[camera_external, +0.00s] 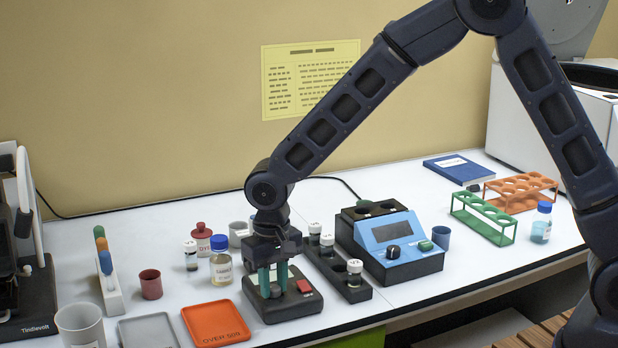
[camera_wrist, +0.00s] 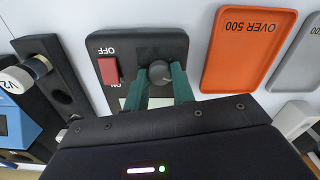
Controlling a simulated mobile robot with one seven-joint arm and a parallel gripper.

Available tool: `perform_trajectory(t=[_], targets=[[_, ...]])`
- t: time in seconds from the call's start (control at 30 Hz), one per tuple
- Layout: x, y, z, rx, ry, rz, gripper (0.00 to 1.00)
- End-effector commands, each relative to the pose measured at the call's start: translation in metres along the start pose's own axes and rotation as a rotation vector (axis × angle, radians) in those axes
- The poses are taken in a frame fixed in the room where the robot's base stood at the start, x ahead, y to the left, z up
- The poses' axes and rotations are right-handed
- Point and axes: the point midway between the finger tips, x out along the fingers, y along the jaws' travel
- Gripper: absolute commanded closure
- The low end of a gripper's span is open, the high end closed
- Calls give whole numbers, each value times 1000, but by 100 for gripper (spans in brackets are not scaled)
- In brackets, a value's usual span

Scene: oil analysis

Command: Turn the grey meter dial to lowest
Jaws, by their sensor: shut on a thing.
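The grey meter dial (camera_wrist: 159,71) is a round knob on a dark box with a red switch. My gripper (camera_external: 272,282) points straight down over this box, and its two green fingers stand on either side of the dial. In the wrist view my gripper (camera_wrist: 162,84) is shut on the dial. The box (camera_external: 301,307) sits at the table's front, and the red switch (camera_external: 304,286) is right of the fingers. The switch (camera_wrist: 108,70) also shows in the wrist view, with "OFF" and "ON" labels. The dial's scale is hidden or too small to read.
An orange "OVER 500" tray (camera_external: 216,322) lies left of the box, beside a grey tray (camera_external: 148,331). A black vial rack (camera_external: 337,275) and a blue instrument (camera_external: 390,240) stand close on the right. A blue-capped bottle (camera_external: 221,268) stands behind left.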

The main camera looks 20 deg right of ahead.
Motion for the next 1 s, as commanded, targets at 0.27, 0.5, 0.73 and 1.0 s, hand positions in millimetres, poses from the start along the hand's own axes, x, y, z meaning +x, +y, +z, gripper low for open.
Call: perform_trajectory(t=[0.27,0.5,0.73,1.0], targets=[[0,1,-1,-262,0,-1,98],[0,0,0,-492,0,0,98],[0,0,0,-709,0,0,98],[0,0,0,-932,0,-1,98]])
